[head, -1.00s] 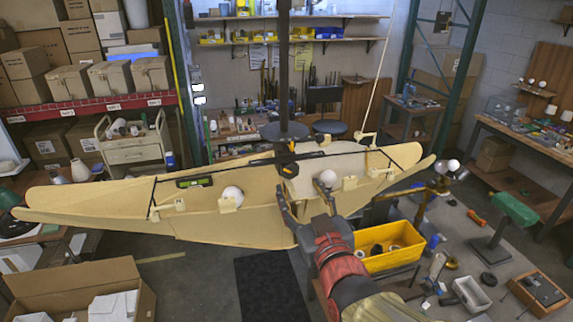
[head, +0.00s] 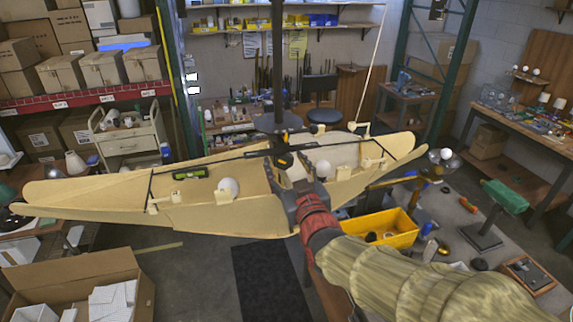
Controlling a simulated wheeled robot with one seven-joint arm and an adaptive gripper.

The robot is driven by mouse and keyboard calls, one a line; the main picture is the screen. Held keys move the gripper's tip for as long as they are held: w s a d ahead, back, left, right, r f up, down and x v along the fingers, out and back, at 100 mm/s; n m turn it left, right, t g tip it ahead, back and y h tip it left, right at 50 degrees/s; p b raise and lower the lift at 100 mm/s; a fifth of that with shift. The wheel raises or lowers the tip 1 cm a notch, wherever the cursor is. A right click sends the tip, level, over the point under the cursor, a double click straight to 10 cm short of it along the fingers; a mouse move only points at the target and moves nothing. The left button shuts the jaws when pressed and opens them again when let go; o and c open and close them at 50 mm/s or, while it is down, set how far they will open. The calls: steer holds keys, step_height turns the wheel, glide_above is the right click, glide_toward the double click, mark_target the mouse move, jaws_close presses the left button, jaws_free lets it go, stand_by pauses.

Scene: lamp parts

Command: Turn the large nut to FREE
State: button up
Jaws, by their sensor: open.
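A pale, long boat-shaped lamp body (head: 215,218) hangs level from a dark vertical rod (head: 278,60) with a dark round disc (head: 276,123). Below the disc, a small dark hub with yellow marks (head: 284,160) sits at the body's middle. It looks like the large nut's place, but the nut and any FREE mark are too small to read. My gripper (head: 293,186) is open at the near side of the middle, just below the hub. Its own wrist partly hides the fingers, and I cannot tell whether they touch anything.
White bulbs (head: 228,187) and a green level (head: 190,174) sit on the lamp body. A yellow bin (head: 391,228) stands on the workbench (head: 455,225) at right. An open cardboard box (head: 75,285) is at lower left. Dark matting (head: 270,278) covers clear floor below.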

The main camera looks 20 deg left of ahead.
steer(key=shift+c, duration=0.8)
steer(key=c, duration=1)
steer(key=shift+f+m+b, duration=0.15)
steer(key=shift+m+b, duration=0.15)
steer(key=shift+b, duration=0.35)
steer(key=m+b, duration=0.1)
steer(key=b, duration=0.2)
steer(key=shift+f+m+b, duration=0.15)
steer(key=shift+m+b, duration=0.15)
steer(key=shift+m, duration=0.1)
steer(key=m+b, duration=0.3)
steer(key=b, duration=0.3)
steer(key=shift+m, duration=0.4)
steer(key=m+b, duration=0.3)
steer(key=b, duration=0.2)
steer(key=m+b, duration=0.3)
steer(key=b, duration=0.1)
steer(key=shift+r+m, duration=0.25)
steer(key=shift+m, duration=0.05)
